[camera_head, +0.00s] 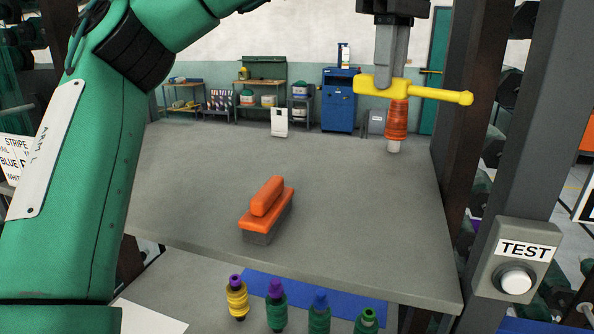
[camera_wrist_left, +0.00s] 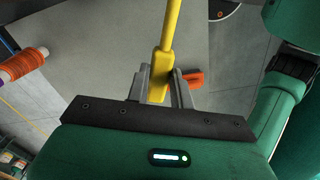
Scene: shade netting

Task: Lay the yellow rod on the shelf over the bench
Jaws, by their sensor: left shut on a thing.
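My left gripper (camera_head: 388,82) points down at the upper right of the head view and is shut on the yellow rod (camera_head: 438,94). The rod lies level, with its thick end in the jaws and its thin shaft running right to a rounded knob. It also shows in the left wrist view (camera_wrist_left: 170,35), between the two fingers (camera_wrist_left: 160,88). The rod looks raised above the grey shelf (camera_head: 335,180); the exact gap is hard to tell. My right gripper is not in view.
An orange spool (camera_head: 396,120) stands on the shelf, overlapping the rod in the head view. An orange-topped brush (camera_head: 267,205) lies mid-shelf. Several thread spools (camera_head: 277,308) stand on the bench below, by a blue mat (camera_head: 340,295). A post with a TEST button (camera_head: 514,280) is right.

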